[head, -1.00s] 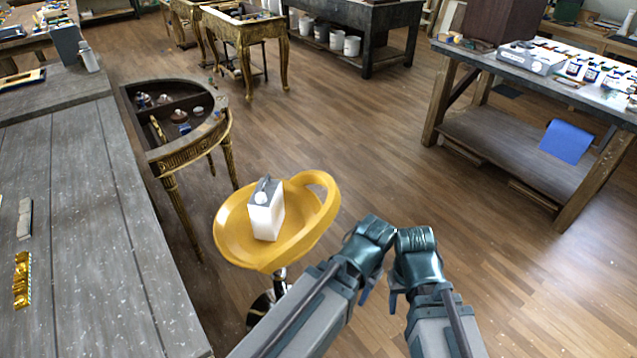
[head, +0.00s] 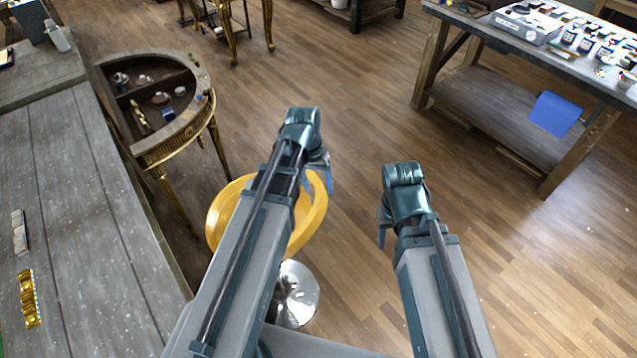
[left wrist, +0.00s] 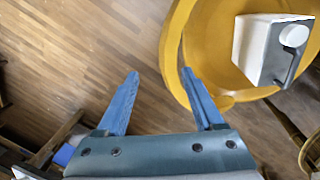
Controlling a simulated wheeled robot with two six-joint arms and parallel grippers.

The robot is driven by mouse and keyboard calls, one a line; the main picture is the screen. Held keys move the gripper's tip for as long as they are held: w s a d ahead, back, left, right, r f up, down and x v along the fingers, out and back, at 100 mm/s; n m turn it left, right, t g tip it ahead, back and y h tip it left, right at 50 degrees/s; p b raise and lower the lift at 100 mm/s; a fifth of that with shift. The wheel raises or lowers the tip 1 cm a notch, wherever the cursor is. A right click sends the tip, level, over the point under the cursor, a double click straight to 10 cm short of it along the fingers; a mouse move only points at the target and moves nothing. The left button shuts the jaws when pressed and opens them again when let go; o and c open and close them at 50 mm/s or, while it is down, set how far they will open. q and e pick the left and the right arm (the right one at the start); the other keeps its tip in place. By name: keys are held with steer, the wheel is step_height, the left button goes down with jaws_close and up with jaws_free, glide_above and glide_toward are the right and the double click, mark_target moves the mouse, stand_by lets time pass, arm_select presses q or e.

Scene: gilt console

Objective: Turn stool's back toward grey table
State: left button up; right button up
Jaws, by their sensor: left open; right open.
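The stool (head: 222,215) has a yellow seat with a curved raised back and a chrome base (head: 298,300). The back's rim (head: 316,205) is toward the right in the head view. My left gripper (head: 318,178) is open over that side; its arm hides much of the seat. In the left wrist view (left wrist: 160,74) the yellow rim (left wrist: 172,50) lies by the right fingertip; contact cannot be told. The grey table (head: 80,200) runs along the left. My right gripper (head: 384,225) is open and empty, right of the stool.
A gilt half-round console (head: 180,145) with small pots inside stands between the grey table and the stool's far side. A workbench (head: 480,115) with jars and a blue sheet (head: 555,114) is at upper right. The wooden floor (head: 350,90) ahead is clear.

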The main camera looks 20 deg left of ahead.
mark_target(319, 200)
arm_select(q)
steer(key=shift+n+h, duration=0.3)
steer(key=shift+n, duration=0.2)
steer(key=w+a+r, duration=0.1)
steer(key=w+a+r+p, duration=0.1)
steer(key=a+r, duration=0.1)
steer(key=shift+w, duration=0.1)
arm_select(e)
step_height(319, 200, up, 3)
steer(key=shift+f, duration=0.1)
arm_select(q)
steer(key=shift+f, duration=0.1)
arm_select(e)
steer(key=shift+f, duration=0.1)
arm_select(q)
steer(key=d+f+b, duration=0.1)
steer(key=f+b, duration=0.7)
steer(key=f, duration=0.1)
steer(key=d+f+b, duration=0.1)
steer(key=f+b, duration=0.3)
steer(key=b, duration=0.1)
steer(key=shift+w+d+f, duration=0.15)
steer(key=shift+d+f, duration=0.05)
steer(key=shift+d, duration=0.1)
arm_select(e)
step_height(319, 200, down, 13)
steer(key=shift+f, duration=0.15)
arm_select(q)
steer(key=shift+r, duration=0.1)
jaws_close()
